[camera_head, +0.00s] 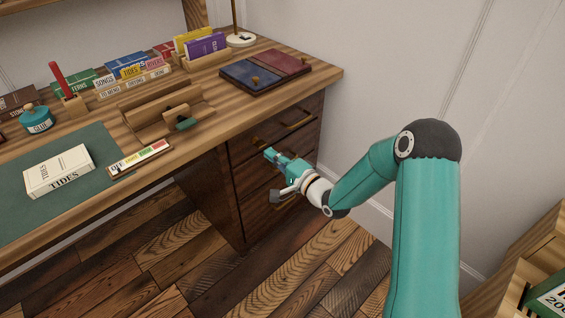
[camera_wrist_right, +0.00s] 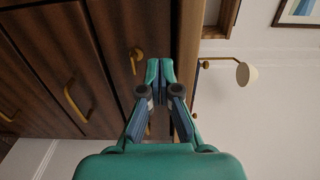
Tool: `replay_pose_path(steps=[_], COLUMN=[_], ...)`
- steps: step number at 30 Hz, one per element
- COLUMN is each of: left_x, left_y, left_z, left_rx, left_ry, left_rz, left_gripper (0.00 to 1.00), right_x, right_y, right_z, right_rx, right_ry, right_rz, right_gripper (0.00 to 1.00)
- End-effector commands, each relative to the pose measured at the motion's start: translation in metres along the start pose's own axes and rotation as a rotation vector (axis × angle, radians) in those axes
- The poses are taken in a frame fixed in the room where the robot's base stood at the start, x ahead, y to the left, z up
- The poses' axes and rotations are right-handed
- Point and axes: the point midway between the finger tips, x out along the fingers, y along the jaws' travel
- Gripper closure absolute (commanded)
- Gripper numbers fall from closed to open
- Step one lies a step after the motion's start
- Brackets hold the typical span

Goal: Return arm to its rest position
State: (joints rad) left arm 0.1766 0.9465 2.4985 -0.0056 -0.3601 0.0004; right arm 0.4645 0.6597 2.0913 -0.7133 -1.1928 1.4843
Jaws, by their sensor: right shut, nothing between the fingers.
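My right gripper (camera_head: 273,155) is shut and empty in front of the desk's drawer fronts, below the right end of the desktop. It also shows in the right wrist view (camera_wrist_right: 160,62), with its fingertips together and a drawer front and brass handle (camera_wrist_right: 137,57) behind them. My right arm (camera_head: 425,225) reaches in from the lower right of the head view, bent at the elbow. I cannot tell whether the fingertips touch the drawer front. My left gripper is in neither view.
Brass handles (camera_head: 297,118) stick out from the drawers. A wooden crate (camera_head: 520,265) stands at lower right.

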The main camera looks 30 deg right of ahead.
Motion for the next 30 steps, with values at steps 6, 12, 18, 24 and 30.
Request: replay_pose_path(steps=[6,12,18,24,30], left_x=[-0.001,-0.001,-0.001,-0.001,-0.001], left_y=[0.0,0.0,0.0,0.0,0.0], left_z=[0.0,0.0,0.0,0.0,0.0], left_rx=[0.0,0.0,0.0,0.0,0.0], left_ry=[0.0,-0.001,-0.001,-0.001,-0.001], left_rz=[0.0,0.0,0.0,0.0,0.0], left_gripper=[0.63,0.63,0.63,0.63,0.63], right_x=[-0.027,-0.032,-0.017,-0.028,-0.108], right_y=[0.001,0.0,0.011,0.098,0.208], right_z=[-0.001,0.001,0.046,0.135,0.203], right_rx=[0.0,0.0,0.028,0.061,-0.212], right_ry=[0.001,-0.003,-0.087,-0.17,-0.354], right_rz=[0.001,0.0,0.015,0.29,0.742], right_gripper=[1.0,1.0,1.0,1.0,1.0])
